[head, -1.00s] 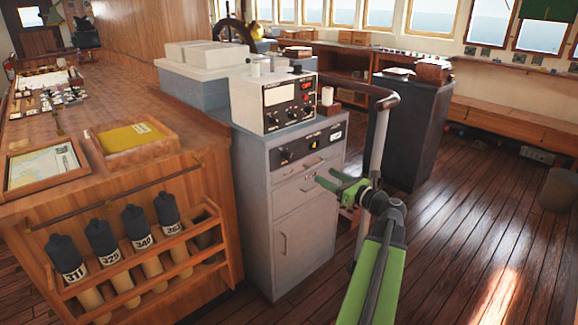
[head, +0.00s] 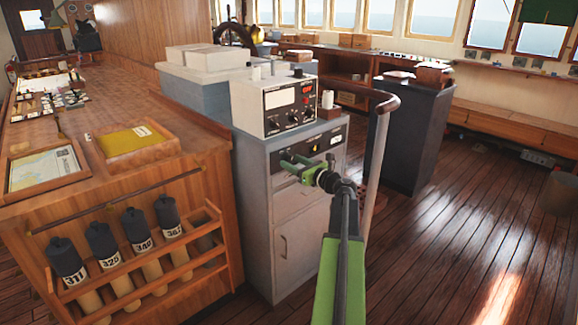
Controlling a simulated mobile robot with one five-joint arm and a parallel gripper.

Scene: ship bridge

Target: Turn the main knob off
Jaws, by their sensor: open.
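A grey cabinet (head: 258,190) has a black control panel (head: 325,141) near its top, with small knobs and a light marking on it. A white instrument box (head: 262,92) with black knobs stands on the cabinet. I cannot tell which knob is the main one, or its setting. My green gripper (head: 285,164) is open and empty in front of the cabinet, at the lower left part of the black panel. Its fingers point left and partly hide the panel's left end and the drawer below. Contact with a knob cannot be made out.
A wooden chart counter (head: 110,115) with a rack of dark tubes (head: 140,235) stands left of the cabinet. A curved handrail (head: 377,150) rises just right of my arm. A dark console (head: 415,135) stands behind it. The wooden floor (head: 460,240) at right is clear.

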